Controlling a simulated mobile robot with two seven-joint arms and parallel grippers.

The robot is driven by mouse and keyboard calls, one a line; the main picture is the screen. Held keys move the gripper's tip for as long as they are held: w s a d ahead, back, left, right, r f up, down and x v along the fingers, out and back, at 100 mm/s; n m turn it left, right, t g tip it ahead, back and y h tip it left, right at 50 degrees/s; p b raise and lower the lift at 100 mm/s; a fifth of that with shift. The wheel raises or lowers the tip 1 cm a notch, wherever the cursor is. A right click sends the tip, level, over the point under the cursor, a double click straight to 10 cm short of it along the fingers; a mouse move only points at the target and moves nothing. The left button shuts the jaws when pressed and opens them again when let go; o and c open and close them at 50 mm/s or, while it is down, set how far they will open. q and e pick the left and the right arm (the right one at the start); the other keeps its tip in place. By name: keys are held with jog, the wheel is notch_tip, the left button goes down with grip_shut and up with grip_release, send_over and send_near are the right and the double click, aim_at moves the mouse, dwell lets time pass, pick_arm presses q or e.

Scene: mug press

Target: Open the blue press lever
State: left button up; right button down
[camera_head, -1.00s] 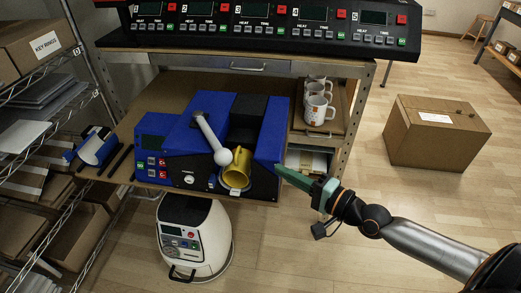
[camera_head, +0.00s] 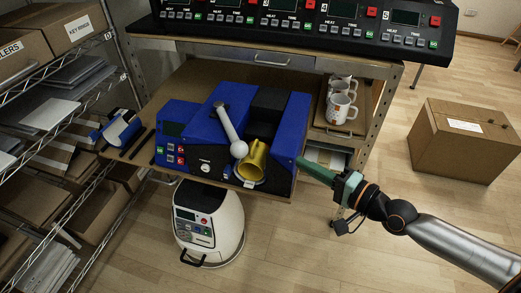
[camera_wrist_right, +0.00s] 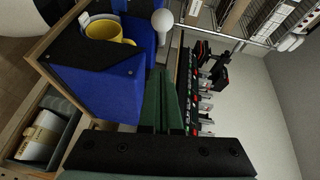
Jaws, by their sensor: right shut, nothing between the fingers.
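The blue press (camera_head: 206,133) stands on the wooden bench. Its lever (camera_head: 228,125) is a silver rod with a white ball, lying over the press top and sloping toward the front. The ball (camera_wrist_right: 163,21) also shows in the right wrist view. A yellow mug (camera_head: 252,162) sits in the press front, right beside the ball; it shows too in the wrist view (camera_wrist_right: 108,31). My right gripper (camera_head: 300,160) is shut and empty at the right side of the press, apart from the lever; its green fingers (camera_wrist_right: 161,75) point past the press side. My left gripper is not in view.
White mugs (camera_head: 340,100) stand on a tray at the bench's right. A blue and white curved piece (camera_head: 120,130) lies at the left. A control panel (camera_head: 310,22) spans the back. A cardboard box (camera_head: 465,140) is on the floor, and a wire shelf (camera_head: 55,120) is at left.

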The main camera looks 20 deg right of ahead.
pick_arm(q)
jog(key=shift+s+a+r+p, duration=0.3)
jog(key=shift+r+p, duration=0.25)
jog(key=shift+p, duration=0.2)
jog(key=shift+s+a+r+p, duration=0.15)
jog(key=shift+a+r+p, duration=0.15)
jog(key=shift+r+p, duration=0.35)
pick_arm(e)
jog(key=w+a+f, duration=0.1)
jog(key=w+a, duration=0.7)
jog(key=shift+w+a, duration=0.15)
jog(key=shift+w, duration=0.15)
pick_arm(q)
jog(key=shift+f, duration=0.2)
pick_arm(e)
jog(key=shift+f, duration=0.1)
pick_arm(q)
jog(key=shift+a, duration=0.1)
